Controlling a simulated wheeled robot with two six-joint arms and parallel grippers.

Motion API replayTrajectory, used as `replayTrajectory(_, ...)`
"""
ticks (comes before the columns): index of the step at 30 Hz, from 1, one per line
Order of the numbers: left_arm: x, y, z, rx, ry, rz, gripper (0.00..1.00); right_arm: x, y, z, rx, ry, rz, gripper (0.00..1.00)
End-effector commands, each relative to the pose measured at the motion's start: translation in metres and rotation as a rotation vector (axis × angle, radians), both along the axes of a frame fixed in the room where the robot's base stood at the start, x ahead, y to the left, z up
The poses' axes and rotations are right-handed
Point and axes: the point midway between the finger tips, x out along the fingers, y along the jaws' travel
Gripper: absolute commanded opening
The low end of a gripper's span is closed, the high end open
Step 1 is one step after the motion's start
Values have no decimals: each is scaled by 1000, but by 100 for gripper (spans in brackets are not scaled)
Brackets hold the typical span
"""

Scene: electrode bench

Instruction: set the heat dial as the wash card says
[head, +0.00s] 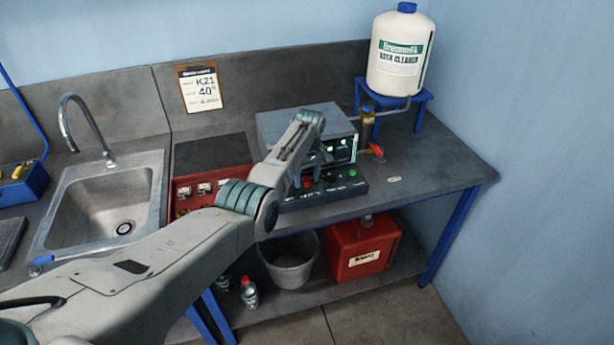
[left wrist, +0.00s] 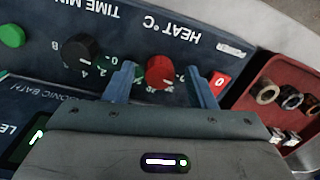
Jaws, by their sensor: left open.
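The wash card (head: 198,86) hangs on the back panel; it reads K21 and 40°, with a smaller line below that is hard to read. The ultrasonic bath (head: 275,124) stands on the bench with a dark control panel (head: 350,188) in front. In the left wrist view the panel lettering is upside down. The red heat dial (left wrist: 160,72) sits under the HEAT °C label, between the fingertips of my open left gripper (left wrist: 159,76); I cannot tell whether they touch it. In the head view my left gripper (head: 307,180) is down at the panel. My right gripper is out of view.
Beside the dial are a black time knob (left wrist: 80,50), a red 0 button (left wrist: 218,81) and a green button (left wrist: 12,36). A red rack (left wrist: 270,78) with metal-rimmed sockets is close by. A white jug (head: 400,60) stands on a blue stand; a sink (head: 75,205) is left.

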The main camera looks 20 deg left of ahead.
Motion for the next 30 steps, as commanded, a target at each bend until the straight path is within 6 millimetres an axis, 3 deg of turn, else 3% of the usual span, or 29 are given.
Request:
replayTrajectory(1,0,0,0,0,0,0,48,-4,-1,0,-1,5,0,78)
replayTrajectory(8,0,0,0,0,0,0,6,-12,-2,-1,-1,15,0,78)
replayTrajectory(20,0,0,1,1,1,-73,6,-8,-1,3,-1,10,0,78)
replayTrajectory(30,-1,0,2,2,0,-336,6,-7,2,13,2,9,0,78)
